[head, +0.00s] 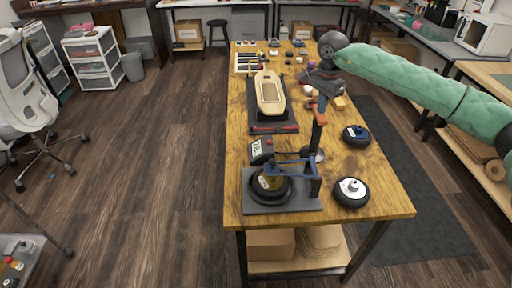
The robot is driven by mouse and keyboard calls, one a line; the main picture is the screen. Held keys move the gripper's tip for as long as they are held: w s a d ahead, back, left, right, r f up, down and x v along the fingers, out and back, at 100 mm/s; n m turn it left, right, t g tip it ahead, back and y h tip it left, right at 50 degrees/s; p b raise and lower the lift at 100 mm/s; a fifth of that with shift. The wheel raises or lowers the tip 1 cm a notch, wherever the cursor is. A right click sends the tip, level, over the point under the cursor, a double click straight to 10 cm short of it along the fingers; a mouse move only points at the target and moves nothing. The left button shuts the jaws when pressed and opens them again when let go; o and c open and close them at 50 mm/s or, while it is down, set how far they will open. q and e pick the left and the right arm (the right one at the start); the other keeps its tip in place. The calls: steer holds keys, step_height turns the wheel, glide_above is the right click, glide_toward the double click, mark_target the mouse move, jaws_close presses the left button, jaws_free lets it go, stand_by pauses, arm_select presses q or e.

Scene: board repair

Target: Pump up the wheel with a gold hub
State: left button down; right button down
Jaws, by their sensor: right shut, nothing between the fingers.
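A black wheel with a gold hub (268,182) lies flat in a grey stand (300,205) at the near end of the wooden table. A blue bar (290,164) crosses above it and partly hides the hub. A black upright post with orange parts (317,130), seemingly the pump, stands behind the stand. A small box with a display (261,150) stands to its left. My right gripper (320,96) is shut and empty, just above or beside the post's top; I cannot tell whether they touch. My left gripper is out of view.
A wheel with a blue hub (356,134) and one with a white hub (351,191) lie at the table's right side. A wooden skateboard deck (270,92) rests on a black holder further back. Small parts and a white tray (248,63) fill the far end.

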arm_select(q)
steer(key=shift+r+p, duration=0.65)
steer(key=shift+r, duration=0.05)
arm_select(e)
step_height(320, 180, up, 7)
steer(key=shift+r, duration=0.15)
stand_by(0.9)
